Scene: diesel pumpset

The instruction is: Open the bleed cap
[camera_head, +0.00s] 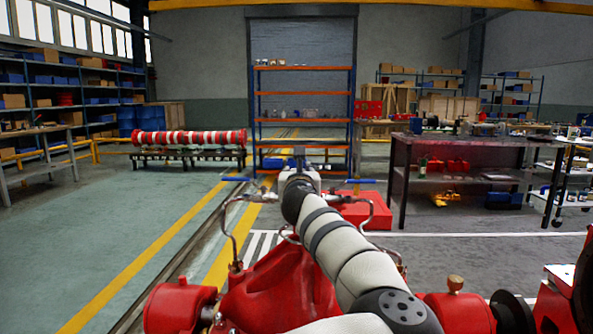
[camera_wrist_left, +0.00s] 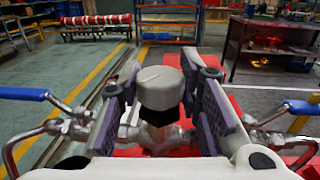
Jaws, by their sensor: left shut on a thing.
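The bleed cap (camera_wrist_left: 162,88) is a pale grey round knob in the middle of the left wrist view, on a metal fitting with a dark collar. My left gripper (camera_wrist_left: 160,100) has one purple-grey finger on each side of it and is shut on the cap. In the head view my left arm reaches forward over the red pumpset (camera_head: 285,290), and its gripper (camera_head: 299,164) is at the far end. The cap is hidden there behind the arm. My right gripper is not in view.
Blue valve handles flank the gripper closely, one on the left (camera_wrist_left: 28,95) and one on the right (camera_wrist_left: 302,108). Bent metal pipes (camera_head: 232,225) run beside my arm. A dark workbench (camera_head: 470,141) stands at right. An orange-shelved rack (camera_head: 303,94) stands behind.

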